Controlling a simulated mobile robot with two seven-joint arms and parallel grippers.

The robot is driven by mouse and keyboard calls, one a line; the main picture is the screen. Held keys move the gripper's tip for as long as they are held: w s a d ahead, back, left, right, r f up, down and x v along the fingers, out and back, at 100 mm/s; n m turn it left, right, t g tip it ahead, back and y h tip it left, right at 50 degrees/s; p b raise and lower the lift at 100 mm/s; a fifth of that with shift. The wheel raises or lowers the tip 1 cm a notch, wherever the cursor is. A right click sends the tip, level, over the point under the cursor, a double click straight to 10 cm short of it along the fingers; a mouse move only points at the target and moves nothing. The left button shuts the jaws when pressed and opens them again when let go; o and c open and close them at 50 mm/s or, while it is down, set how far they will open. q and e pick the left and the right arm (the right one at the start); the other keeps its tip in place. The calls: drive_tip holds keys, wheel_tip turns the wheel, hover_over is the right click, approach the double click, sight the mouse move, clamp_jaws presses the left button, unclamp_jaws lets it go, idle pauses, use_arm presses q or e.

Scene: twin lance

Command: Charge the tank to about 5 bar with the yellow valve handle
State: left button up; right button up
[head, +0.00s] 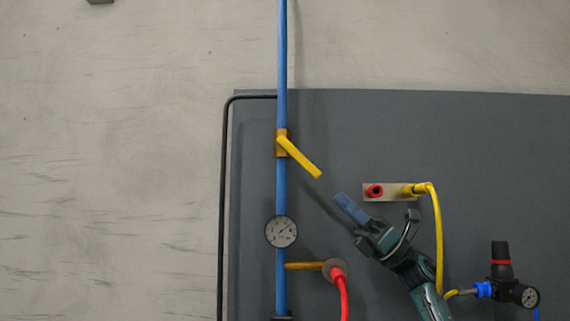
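The yellow valve handle (301,159) sits on a brass valve body (280,150) on the vertical blue pipe (282,60). The handle slants down and to the right, at an angle to the pipe. A round pressure gauge (281,231) is on the pipe below the valve; its reading is too small to make out. My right gripper (350,208) is below and right of the handle's free end, apart from it in the picture. Its blue fingertips point up and left; whether they are open or shut cannot be told. My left gripper is not in view.
A plate (391,187) with red and yellow fittings is right of my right gripper, with a yellow hose (438,230) hanging down. A brass branch (305,266) with a red hose (343,292) lies below. A regulator with gauge (528,296) is lower right. The upper grey panel is clear.

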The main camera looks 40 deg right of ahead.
sight(301, 159)
drive_tip(key=p+x, duration=0.1)
drive_tip(key=x, duration=0.3)
drive_tip(key=p+x, duration=0.2)
drive_tip(key=x, duration=0.2)
drive_tip(key=p+x, duration=0.2)
drive_tip(key=x, duration=0.1)
drive_tip(key=shift+s+a+r, duration=0.1)
drive_tip(key=shift+a+r, duration=0.1)
drive_tip(key=shift+r, duration=0.25)
drive_tip(key=shift+a+r, duration=0.15)
drive_tip(key=shift+a, duration=0.05)
drive_tip(key=shift+w+a+r, duration=0.1)
drive_tip(key=shift+w, duration=0.2)
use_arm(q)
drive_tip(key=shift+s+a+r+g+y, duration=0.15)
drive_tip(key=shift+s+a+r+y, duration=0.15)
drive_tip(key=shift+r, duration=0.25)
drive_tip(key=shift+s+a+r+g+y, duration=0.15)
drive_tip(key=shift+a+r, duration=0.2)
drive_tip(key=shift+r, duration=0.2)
use_arm(e)
drive_tip(key=shift+c, duration=0.4)
clamp_jaws()
